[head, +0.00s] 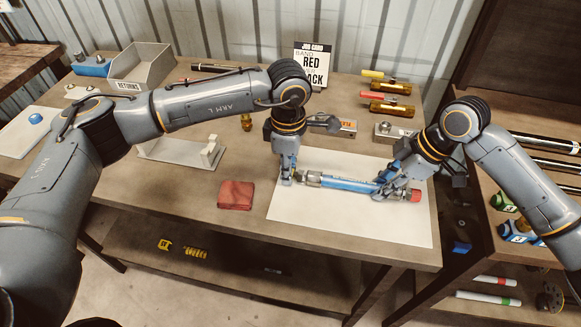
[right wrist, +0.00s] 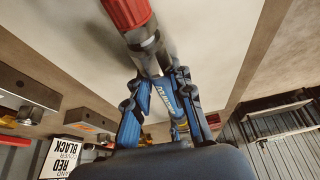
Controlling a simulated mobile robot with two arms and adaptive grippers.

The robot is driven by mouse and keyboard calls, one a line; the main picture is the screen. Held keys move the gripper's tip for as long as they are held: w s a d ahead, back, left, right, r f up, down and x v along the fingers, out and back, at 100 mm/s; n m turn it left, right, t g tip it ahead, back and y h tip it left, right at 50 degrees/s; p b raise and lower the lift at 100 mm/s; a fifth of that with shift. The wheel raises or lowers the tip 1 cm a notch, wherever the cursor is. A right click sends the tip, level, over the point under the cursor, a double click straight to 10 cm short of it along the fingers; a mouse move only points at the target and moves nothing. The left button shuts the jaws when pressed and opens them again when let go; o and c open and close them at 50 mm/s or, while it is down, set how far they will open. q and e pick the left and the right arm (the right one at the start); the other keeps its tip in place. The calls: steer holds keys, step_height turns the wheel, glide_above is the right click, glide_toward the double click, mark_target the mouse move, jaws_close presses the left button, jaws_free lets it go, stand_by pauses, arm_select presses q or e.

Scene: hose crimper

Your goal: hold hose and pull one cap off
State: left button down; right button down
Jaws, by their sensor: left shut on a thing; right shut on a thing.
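The blue hose (head: 345,184) with metal end fittings lies across the white mat (head: 350,225). A red cap (head: 416,195) sits on its right end; in the right wrist view the red cap (right wrist: 127,12) is beyond my fingers, on the grey fitting (right wrist: 148,50). My right gripper (head: 384,190) is shut around the hose near that end, and its fingers (right wrist: 157,82) show on both sides of it. My left gripper (head: 289,180) points down at the hose's far left end and is shut on what seems to be the other cap, which its fingers hide.
A red cloth (head: 236,195) lies left of the mat. A job card (head: 313,64) stands behind, reading band red, with the lower line partly hidden. The front of the mat is clear.

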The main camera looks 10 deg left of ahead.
mark_target(275, 177)
arm_select(q)
steer(key=shift+a, duration=0.4)
arm_select(e)
steer(key=shift+d, duration=0.1)
arm_select(q)
steer(key=shift+a, duration=1.25)
steer(key=shift+r, duration=2.5)
arm_select(e)
steer(key=c, duration=1.1)
jaws_free()
steer(key=v, duration=1.2)
